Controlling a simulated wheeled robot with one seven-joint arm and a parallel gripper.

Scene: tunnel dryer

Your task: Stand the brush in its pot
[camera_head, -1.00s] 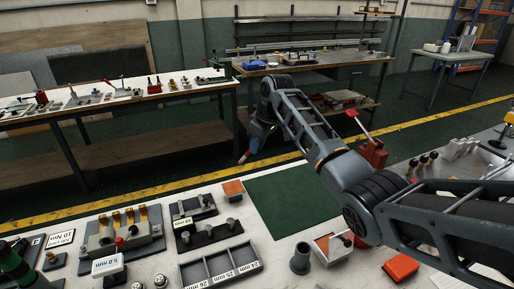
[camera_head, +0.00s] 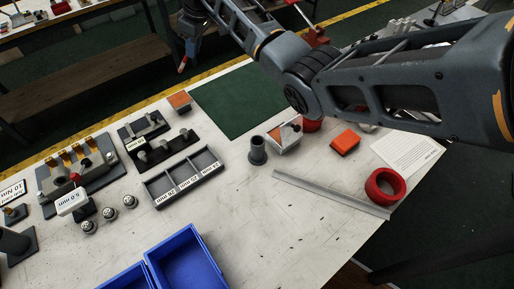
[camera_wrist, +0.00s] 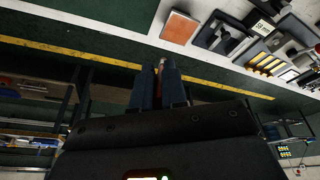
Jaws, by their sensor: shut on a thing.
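My gripper (camera_head: 188,52) hangs beyond the far edge of the bench, at the top of the head view. It is shut on a thin thing, likely the brush (camera_head: 182,66), whose reddish end sticks out below the fingers. In the wrist view the gripper (camera_wrist: 160,78) shows its two dark fingers closed on it, with a small pale and reddish tip (camera_wrist: 161,64) past them. Most of the brush is hidden by the fingers. A dark grey upright cup on a wider foot, likely the pot (camera_head: 258,151), stands on the bench near the green mat, well apart from the gripper.
Around the cup are a grey divided tray (camera_head: 184,192), a metal bar (camera_head: 330,194), an orange block (camera_head: 345,141) and a red tape ring (camera_head: 385,186). A blue bin (camera_head: 187,262) is at the front. The green mat (camera_head: 238,99) is clear.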

